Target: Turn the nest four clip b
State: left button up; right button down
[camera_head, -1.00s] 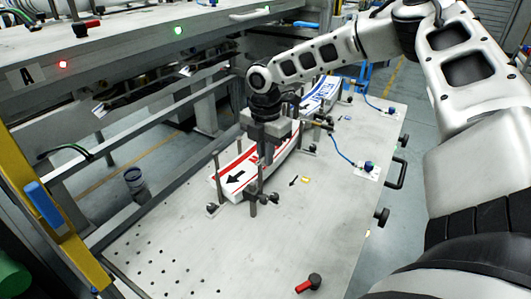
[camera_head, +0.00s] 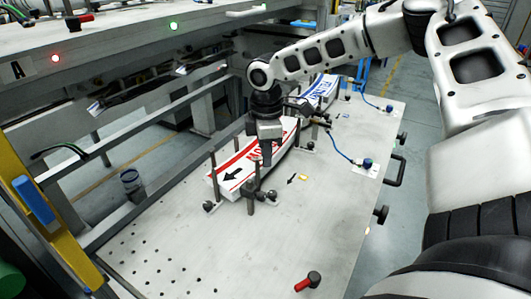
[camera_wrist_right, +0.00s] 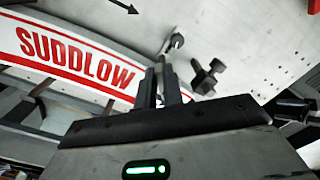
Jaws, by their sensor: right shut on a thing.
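My right gripper (camera_head: 267,160) points down over the nest with a stack of white labels with red print (camera_head: 232,170) and a black arrow. In the wrist view its fingers (camera_wrist_right: 161,92) are shut close together by the stack's edge, around a slim upright part, perhaps of a clip; the fingers hide most of it. A dark clip (camera_wrist_right: 208,78) stands to the right of the fingers, apart from them. Another small clip (camera_wrist_right: 176,42) is above them. In the head view, clips (camera_head: 270,196) stand at the stack's near end. I cannot read nest numbers or clip letters. My left gripper is not in view.
A blue-printed stack (camera_head: 322,90) lies in a farther nest. A red-handled lever (camera_head: 307,282) and black knobs (camera_head: 381,214) are along the table's right side. The perforated table plate (camera_head: 200,262) is clear in front. A machine frame (camera_head: 110,80) borders the left.

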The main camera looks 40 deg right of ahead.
jog(key=shift+s+a+m, duration=0.15)
jog(key=shift+a+m, duration=0.05)
jog(key=shift+m, duration=1.35)
jog(key=shift+s+a+m, duration=0.1)
jog(key=shift+a+m, duration=0.15)
jog(key=shift+m, duration=1.25)
jog(key=shift+s+a+m, duration=0.15)
jog(key=shift+a+m, duration=0.05)
jog(key=shift+m, duration=1.35)
jog(key=c, duration=1.5)
grip_release()
notch_tip(320, 180, up, 16)
jog(key=shift+r, duration=0.1)
